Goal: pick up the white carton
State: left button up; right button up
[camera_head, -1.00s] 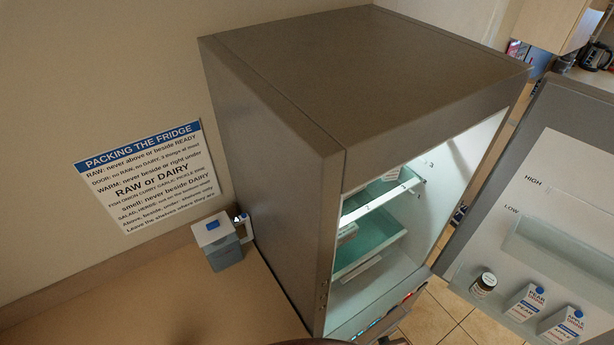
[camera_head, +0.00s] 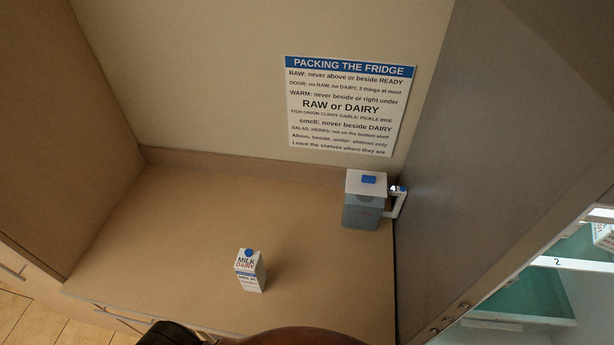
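The white carton (camera_head: 250,271) stands upright on the tan counter (camera_head: 180,230). It has a blue cap and reads "MILK DAIRY". Nothing touches it. A dark, rounded part and a brownish part of my own body show at the bottom edge, in front of the counter. No gripper fingers can be made out in the view.
A pitcher (camera_head: 363,208) with a white lid and handle stands at the counter's back right, close to the fridge (camera_head: 455,160). The fridge interior shows at lower right. A rules sign (camera_head: 350,106) hangs on the wall. A tall cabinet side (camera_head: 65,110) bounds the left. The counter's left part is clear.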

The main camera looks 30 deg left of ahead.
aim_at(248, 267)
jog(key=k, duration=1)
jog(key=u, duration=0.65)
jog(key=i, duration=0.7)
jog(key=u, duration=0.5)
